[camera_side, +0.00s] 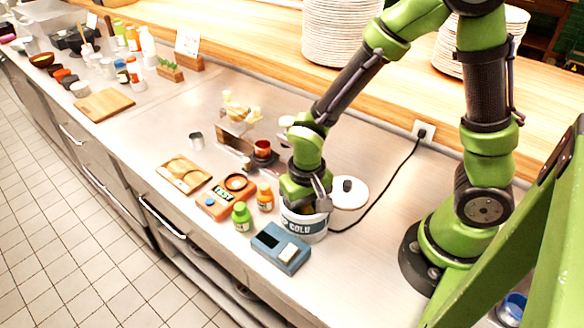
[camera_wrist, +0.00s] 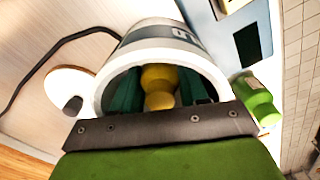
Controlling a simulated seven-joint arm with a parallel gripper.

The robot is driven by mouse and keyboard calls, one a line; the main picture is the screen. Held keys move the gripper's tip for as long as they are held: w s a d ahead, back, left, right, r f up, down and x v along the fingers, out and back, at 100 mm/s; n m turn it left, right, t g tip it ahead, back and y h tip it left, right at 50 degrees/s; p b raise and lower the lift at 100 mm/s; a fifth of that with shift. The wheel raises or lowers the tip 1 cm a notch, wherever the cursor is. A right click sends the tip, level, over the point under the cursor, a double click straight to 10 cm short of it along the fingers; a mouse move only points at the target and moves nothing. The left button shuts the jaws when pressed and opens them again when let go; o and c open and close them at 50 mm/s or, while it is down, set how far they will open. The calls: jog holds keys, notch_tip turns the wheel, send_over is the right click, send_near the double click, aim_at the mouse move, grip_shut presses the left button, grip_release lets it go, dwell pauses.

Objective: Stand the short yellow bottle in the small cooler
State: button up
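The small cooler (camera_side: 303,224) is a white tub with a grey band marked COLD, on the steel counter. In the wrist view its open mouth (camera_wrist: 106,66) faces my gripper. The short yellow bottle (camera_wrist: 158,80) is inside the cooler, in the middle of the mouth, neck towards my wrist. My gripper (camera_wrist: 160,92) reaches into the cooler, with dark green finger shapes on either side of the bottle. I cannot tell whether the fingers press on it or stand clear. The bottle's base is hidden. The side view shows my gripper (camera_side: 305,203) over the cooler.
The round white lid (camera_side: 349,193) with a dark knob lies behind the cooler. A blue scale (camera_side: 280,248), a green bottle (camera_side: 242,217), an orange bottle (camera_side: 265,196) and an orange TEST device (camera_side: 222,200) stand close by. A black cable (camera_side: 381,193) runs behind.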

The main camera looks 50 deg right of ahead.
jog(key=shift+o, duration=0.5)
jog(key=shift+r, duration=0.3)
notch_tip(320, 180, up, 11)
jog(key=shift+f, duration=0.15)
jog(key=shift+d+r, duration=0.1)
jog(key=shift+r, duration=0.6)
jog(key=s+d+r+t+y, duration=0.1)
jog(key=s+d+r+t, duration=0.1)
jog(key=r, duration=0.3)
jog(key=s+d+r+t+y, duration=0.1)
jog(key=s+d+r+t, duration=0.1)
jog(key=d+r+t, duration=0.1)
jog(key=shift+d+r+n+t, duration=0.35)
jog(key=shift+r+t, duration=0.5)
jog(key=shift+t, duration=0.25)
